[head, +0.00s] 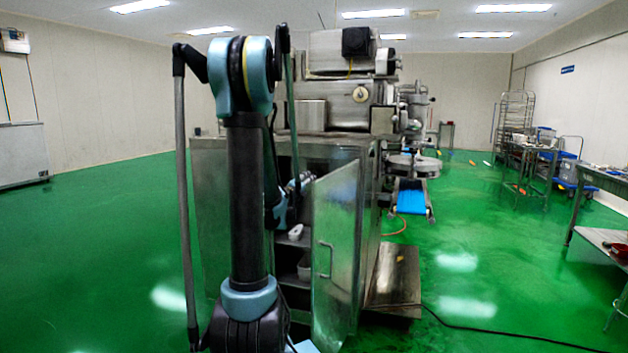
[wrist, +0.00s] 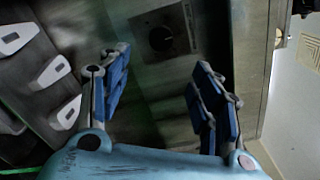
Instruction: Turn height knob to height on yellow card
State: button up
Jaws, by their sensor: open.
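The height knob appears to be the round black knob (wrist: 161,39) on a grey metal plate in the wrist view, with faint markings beside it. My gripper (wrist: 162,62) is open, with its blue-padded fingers apart to either side below the knob in the picture. Nothing is between the fingers, and they look clear of the knob. In the head view the gripper is mostly hidden by my arm and the cabinet door, near the cabinet opening. I cannot make out the yellow card for certain; a small yellow patch (head: 400,258) shows on the low metal plate.
The machine's cabinet door (head: 336,250) stands open to the right of my arm. A shelf (head: 290,243) inside holds a white item. Several white pieces (wrist: 54,70) lie left of the gripper. A pale panel (wrist: 295,110) is at the right.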

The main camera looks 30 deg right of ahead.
aim_at(316, 175)
jog(key=x, duration=1.4)
jog(key=shift+w, duration=0.2)
jog(key=c, duration=1.1)
